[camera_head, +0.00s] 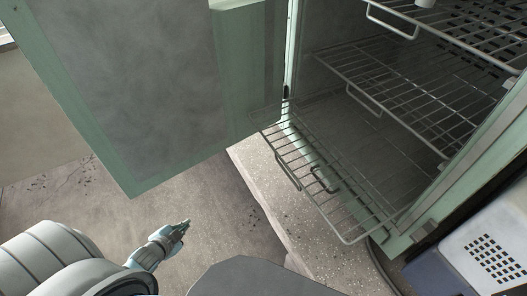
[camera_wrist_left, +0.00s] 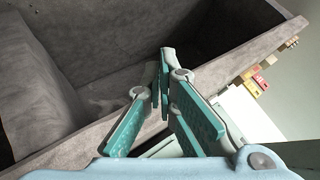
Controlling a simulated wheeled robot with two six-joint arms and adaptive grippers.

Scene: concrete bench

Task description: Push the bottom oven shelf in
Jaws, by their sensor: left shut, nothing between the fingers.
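The bottom oven shelf (camera_head: 310,165) is a wire rack that sticks out of the oven's opening, over the edge of the bench. A wire handle loop (camera_head: 322,180) shows at its front. The oven door (camera_head: 150,80), pale green with a grey panel, stands swung open to the left. My left gripper (camera_head: 184,226) is shut and empty, low and to the left of the shelf, apart from it. Its closed teal fingers show in the left wrist view (camera_wrist_left: 162,75), with no shelf seen there. My right gripper is not in view.
Two higher racks, the middle one (camera_head: 400,90) and the top one (camera_head: 460,25), sit inside the oven. The speckled bench edge (camera_head: 265,185) lies below the shelf. A white perforated box (camera_head: 490,255) stands at the lower right. Floor is open around my left gripper.

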